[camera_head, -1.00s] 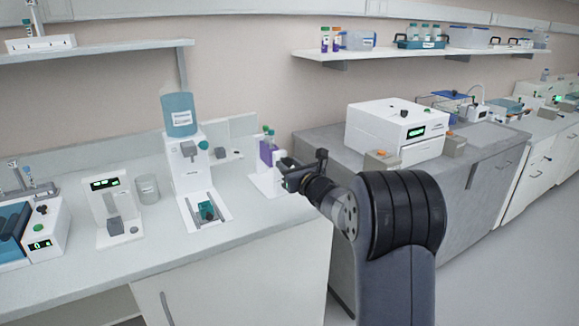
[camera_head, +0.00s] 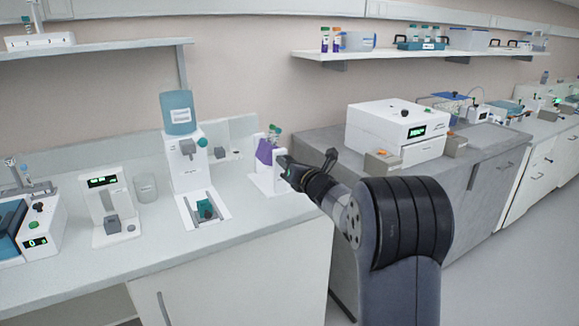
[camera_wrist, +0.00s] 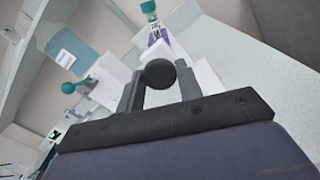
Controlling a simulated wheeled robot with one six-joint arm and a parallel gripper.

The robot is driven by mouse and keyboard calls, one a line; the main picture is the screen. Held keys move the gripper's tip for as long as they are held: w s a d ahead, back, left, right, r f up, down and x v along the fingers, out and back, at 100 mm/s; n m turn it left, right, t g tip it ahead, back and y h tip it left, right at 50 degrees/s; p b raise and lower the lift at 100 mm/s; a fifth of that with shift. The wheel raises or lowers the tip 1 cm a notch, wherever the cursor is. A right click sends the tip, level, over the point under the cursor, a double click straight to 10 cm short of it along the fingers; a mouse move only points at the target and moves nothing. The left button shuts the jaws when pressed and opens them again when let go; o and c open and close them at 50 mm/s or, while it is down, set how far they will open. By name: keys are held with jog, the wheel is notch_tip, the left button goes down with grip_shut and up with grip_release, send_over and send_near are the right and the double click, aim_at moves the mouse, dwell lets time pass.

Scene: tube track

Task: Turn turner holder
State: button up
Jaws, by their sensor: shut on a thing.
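The turner holder, a white stand (camera_head: 256,181), is at the right end of the left bench, with purple tubes (camera_head: 264,152) in it, tilted. A purple tube with a teal cap (camera_wrist: 150,8) also shows at the top of the wrist view. My gripper (camera_head: 283,166) is at the right side of the stand. In the wrist view my gripper (camera_wrist: 158,80) is shut on a round black knob (camera_wrist: 159,73), with a finger on each side. The knob is in front of a white part of the stand. In the head view my gripper hides the knob.
A white dispenser with a blue bottle (camera_head: 178,113) stands left of the stand, and also shows in the wrist view (camera_wrist: 68,50). A white box device (camera_head: 383,130) sits on the grey cabinet at right. The bench front (camera_head: 235,240) is clear.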

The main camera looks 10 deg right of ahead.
jog(key=shift+m+p, duration=3.15)
jog(key=shift+m, duration=9.55)
jog(key=o, duration=1)
jog(key=shift+s, duration=0.1)
jog(key=b+v, duration=0.1)
jog(key=v, duration=0.9)
jog(key=shift+s, duration=0.3)
jog(key=shift+d, duration=0.1)
jog(key=shift+c, duration=0.2)
